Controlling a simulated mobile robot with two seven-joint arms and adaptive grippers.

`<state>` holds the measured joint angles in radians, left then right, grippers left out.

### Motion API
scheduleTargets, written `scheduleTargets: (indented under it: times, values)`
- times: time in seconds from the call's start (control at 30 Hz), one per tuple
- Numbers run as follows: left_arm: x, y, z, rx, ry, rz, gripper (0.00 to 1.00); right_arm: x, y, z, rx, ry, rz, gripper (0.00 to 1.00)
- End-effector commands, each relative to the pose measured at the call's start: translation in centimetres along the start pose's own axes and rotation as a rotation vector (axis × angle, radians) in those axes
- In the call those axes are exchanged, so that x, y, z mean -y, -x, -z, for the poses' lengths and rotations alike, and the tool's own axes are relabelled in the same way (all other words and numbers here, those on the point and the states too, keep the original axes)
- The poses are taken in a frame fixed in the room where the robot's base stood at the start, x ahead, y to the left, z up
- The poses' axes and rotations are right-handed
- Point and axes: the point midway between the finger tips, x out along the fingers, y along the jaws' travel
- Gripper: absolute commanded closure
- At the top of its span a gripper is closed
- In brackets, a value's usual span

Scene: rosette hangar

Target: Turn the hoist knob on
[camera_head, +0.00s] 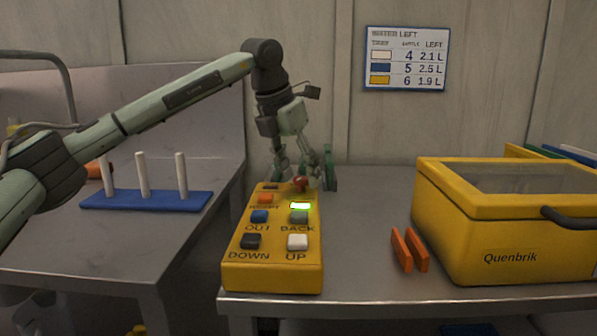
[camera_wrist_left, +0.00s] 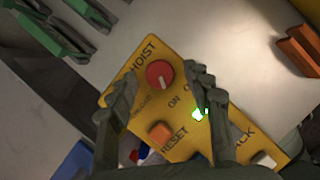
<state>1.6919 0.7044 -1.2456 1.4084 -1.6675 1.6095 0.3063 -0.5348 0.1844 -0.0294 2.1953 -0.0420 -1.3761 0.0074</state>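The yellow hoist control box (camera_head: 272,272) lies on the metal bench, with labelled buttons and a lit green lamp (camera_head: 300,206). The red round hoist knob (camera_head: 300,184) is at its far end, partly behind my gripper. In the left wrist view the knob (camera_wrist_left: 160,74) shows a pale pointer mark directed roughly toward the ON label; the second label is partly hidden by a finger. My left gripper (camera_head: 289,173) is over the box's far end. Its fingers are open, one on each side of the knob (camera_wrist_left: 160,88), with gaps visible. My right gripper is out of view.
Orange blocks (camera_head: 409,249) and a yellow Quenbrik case (camera_head: 465,235) stand to the right. Green clamp-like pieces (camera_head: 329,168) are behind the box. A blue base with white pegs (camera_head: 147,201) is on the left bench. A wall sign (camera_head: 406,58) hangs above.

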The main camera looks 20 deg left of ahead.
Motion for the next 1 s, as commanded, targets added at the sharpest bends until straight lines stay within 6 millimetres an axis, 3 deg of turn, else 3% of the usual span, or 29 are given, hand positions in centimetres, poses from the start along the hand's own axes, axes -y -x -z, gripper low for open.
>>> scheduleTargets:
  times: [0.37,0.8,1.0]
  values:
    - [0.0,1.0,-0.1,0.002,0.001,-0.001,0.49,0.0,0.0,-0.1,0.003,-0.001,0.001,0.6]
    - [0.0,9.6,-0.1,0.002,0.001,0.0,0.49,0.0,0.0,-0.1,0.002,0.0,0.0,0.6]
    - [0.0,11.7,0.0,0.0,0.001,0.0,0.49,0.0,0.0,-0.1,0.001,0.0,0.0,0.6]
